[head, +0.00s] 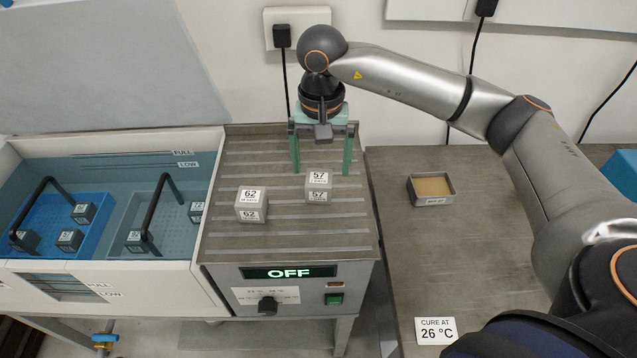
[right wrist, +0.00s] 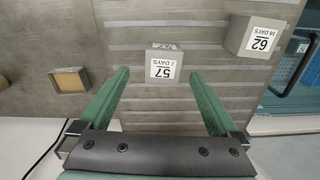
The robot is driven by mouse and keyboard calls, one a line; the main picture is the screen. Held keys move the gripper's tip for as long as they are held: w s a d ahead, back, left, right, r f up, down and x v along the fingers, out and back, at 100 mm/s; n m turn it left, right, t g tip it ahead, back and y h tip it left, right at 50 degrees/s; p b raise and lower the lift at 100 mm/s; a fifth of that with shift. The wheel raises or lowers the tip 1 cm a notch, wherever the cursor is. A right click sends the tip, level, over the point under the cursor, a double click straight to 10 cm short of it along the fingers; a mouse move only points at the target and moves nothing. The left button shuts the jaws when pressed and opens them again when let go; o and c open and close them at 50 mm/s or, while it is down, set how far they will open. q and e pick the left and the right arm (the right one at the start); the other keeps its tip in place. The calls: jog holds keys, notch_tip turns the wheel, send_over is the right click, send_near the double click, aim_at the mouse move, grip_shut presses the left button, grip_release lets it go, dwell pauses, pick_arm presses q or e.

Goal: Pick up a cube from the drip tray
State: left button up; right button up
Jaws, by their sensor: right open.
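Two grey concrete cubes stand on the slatted drip tray (head: 235,160). The cube labelled 57, 7 days (head: 318,187) is at the middle right of the tray. The cube labelled 62, 56 days (head: 251,205) is to its left and a little nearer. My right gripper (head: 322,172) is open, pointing down above the back of the tray, just behind the 57 cube. In the right wrist view the 57 cube (right wrist: 163,66) lies ahead of and between the green fingertips, with nothing held. The 62 cube (right wrist: 259,38) is off to the upper right there. My left gripper is not in view.
A water tank (head: 112,270) with several submerged cubes and black-handled baskets adjoins the tray's left side. A panel reading OFF (head: 290,272) is below the tray. A small box (head: 431,189) stands on the right bench (head: 400,240). The wall is close behind.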

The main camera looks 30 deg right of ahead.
aim_at(319, 178)
jog(key=shift+a+f+p, duration=0.15)
jog(key=shift+f+p, duration=0.15)
jog(key=shift+f, duration=1.05)
jog(key=shift+a+f+p, duration=0.1)
jog(key=shift+f+p, duration=0.15)
jog(key=shift+f, duration=1.1)
jog(key=shift+r, duration=0.1)
grip_shut()
